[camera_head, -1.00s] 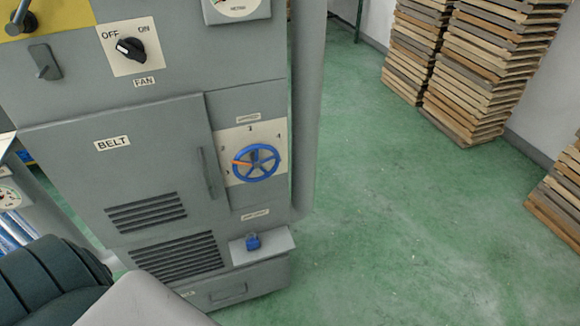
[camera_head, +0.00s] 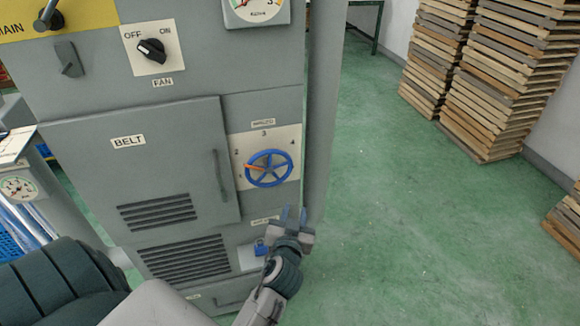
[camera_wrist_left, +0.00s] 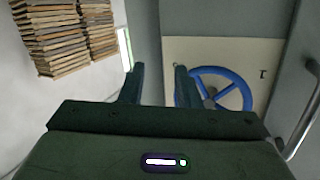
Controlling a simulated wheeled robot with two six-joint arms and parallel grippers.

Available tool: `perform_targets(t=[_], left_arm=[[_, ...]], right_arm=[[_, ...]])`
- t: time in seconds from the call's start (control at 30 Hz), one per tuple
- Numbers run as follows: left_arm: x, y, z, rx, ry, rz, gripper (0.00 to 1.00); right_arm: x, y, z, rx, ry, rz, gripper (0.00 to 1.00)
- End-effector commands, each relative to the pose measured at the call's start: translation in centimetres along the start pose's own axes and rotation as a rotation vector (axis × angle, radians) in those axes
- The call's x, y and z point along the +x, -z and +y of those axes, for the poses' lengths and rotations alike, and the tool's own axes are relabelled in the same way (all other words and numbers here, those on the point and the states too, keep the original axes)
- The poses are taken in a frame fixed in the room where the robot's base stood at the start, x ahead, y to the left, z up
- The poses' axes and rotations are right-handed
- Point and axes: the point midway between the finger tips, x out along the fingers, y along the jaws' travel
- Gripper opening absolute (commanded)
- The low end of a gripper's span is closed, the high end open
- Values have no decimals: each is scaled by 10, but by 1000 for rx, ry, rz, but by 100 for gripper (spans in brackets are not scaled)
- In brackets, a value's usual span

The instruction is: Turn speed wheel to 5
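The blue speed wheel (camera_head: 283,179) sits on a pale dial plate (camera_head: 285,136) on the grey cabinet front. Its orange pointer (camera_head: 253,167) points left, between the marks 1 and 2; I see no 5 in view. My left gripper (camera_head: 295,211) is below and slightly right of the wheel, apart from it, with its fingers pointing up. In the left wrist view the fingers (camera_wrist_left: 159,72) are spread with nothing between them. The wheel (camera_wrist_left: 245,91) shows there right of the fingers, its left part hidden by one finger. My right gripper is not in view.
The BELT door (camera_head: 180,165) has a protruding handle (camera_head: 218,175) left of the wheel. Stacked wooden pallets (camera_head: 505,80) stand at the back right. The green floor right of the cabinet is clear.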

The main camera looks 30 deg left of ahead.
Motion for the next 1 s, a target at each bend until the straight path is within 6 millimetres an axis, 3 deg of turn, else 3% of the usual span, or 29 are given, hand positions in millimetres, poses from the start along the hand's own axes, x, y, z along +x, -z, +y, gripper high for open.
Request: perform_targets(t=[0.03, 0.1, 0.2, 0.37, 0.8, 1.0], left_arm=[[-6, 25, -9, -23, 27, 45, 30], [-12, 48, -20, -46, 58, 87, 30], [-18, 67, -29, -64, 82, 122, 30], [-8, 75, -32, -65, 87, 132, 30], [69, 84, -39, -63, 86, 128, 30], [85, 84, -40, -65, 85, 127, 30]], right_arm=[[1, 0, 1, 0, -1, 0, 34], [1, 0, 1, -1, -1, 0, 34], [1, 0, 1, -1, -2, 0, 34], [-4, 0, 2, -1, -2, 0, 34], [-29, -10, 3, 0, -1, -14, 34], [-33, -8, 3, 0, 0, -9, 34]])
